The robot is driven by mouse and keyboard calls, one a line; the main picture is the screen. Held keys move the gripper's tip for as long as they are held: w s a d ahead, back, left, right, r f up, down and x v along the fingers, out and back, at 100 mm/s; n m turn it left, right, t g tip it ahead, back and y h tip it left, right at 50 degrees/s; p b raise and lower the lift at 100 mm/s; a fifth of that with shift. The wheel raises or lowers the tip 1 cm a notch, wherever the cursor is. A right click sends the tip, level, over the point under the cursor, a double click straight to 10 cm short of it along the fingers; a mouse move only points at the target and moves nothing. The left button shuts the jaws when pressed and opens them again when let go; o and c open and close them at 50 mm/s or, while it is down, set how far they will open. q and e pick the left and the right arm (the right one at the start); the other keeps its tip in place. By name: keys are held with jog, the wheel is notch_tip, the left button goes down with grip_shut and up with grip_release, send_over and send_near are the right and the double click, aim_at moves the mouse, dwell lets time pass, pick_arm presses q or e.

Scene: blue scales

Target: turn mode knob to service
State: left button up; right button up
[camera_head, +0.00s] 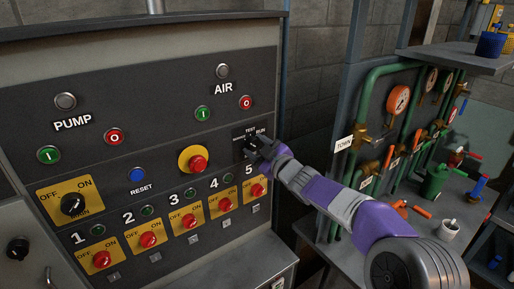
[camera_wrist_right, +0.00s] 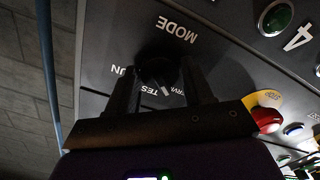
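In the head view my right gripper (camera_head: 258,148) reaches the panel's right part and hides most of the knob. My left gripper is not in view.
A yellow-ringed red emergency button (camera_head: 197,163) sits left of my gripper. A row of red switches on yellow plates (camera_head: 188,222) runs below.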

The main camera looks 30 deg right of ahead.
jog(key=shift+o, duration=1.4)
jog(key=shift+s, duration=0.1)
jog(key=s, duration=0.7)
jog(key=shift+s+d, duration=0.2)
jog(key=shift+d, duration=0.1)
